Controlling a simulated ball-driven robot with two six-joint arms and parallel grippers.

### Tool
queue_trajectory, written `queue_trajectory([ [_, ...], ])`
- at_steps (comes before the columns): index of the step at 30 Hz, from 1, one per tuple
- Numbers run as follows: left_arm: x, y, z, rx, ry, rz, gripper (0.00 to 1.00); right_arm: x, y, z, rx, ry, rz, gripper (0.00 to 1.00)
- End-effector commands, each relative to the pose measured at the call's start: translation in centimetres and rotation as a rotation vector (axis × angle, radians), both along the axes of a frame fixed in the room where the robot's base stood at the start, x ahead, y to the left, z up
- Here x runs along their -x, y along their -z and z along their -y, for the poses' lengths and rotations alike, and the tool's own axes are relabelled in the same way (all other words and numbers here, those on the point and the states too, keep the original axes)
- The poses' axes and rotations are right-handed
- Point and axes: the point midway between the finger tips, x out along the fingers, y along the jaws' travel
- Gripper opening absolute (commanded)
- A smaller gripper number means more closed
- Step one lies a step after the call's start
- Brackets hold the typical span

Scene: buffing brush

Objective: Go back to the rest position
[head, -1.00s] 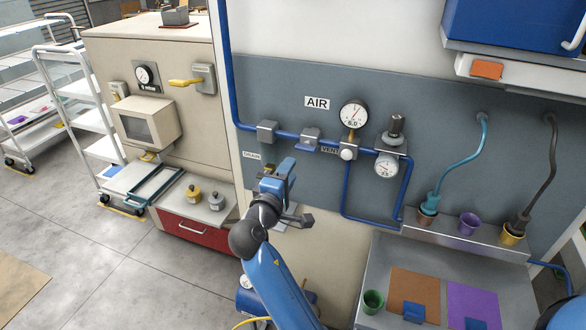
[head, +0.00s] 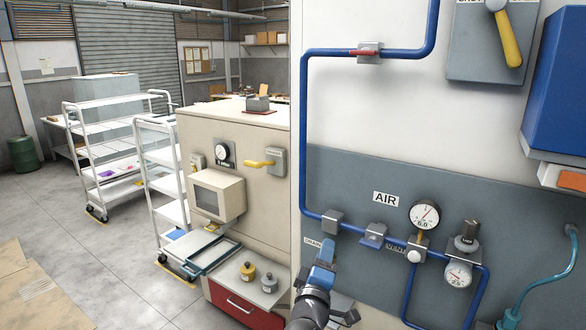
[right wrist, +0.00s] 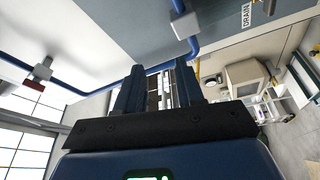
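My right gripper (head: 328,268) shows low in the middle of the head view, in front of the lower left of the grey AIR panel (head: 345,185). It hides part of the panel's lower edge and the small labels there. In the right wrist view its two dark fingers (right wrist: 160,85) stand apart, with nothing held between them. My left gripper is in neither view.
A blue pipe (head: 304,130) runs along the wall, with gauges (head: 424,215) beside it. A beige cabinet (head: 240,135) with a red drawer (head: 240,303) stands left of the panel. White cart shelves (head: 105,150) stand farther left. Grey floor (head: 100,260) there is open.

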Motion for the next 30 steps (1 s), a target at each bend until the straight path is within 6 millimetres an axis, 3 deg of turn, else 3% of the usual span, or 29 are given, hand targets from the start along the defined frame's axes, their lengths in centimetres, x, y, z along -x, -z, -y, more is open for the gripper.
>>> queue_trajectory([
  [5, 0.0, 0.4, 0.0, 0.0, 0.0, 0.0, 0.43, 2.2, 3.3, -2.9, -0.223, -0.315, 0.088, 0.37],
  [11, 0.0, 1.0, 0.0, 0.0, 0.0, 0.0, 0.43, 7.7, 8.7, -2.2, -0.519, -0.568, 0.12, 0.37],
  [20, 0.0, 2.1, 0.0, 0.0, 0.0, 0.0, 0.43, 18.2, 15.1, 3.4, -0.95, -0.695, 0.146, 0.37],
  [30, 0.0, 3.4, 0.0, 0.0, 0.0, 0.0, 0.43, 29.8, 20.7, 10.7, -1.255, -0.53, 0.149, 0.37],
])
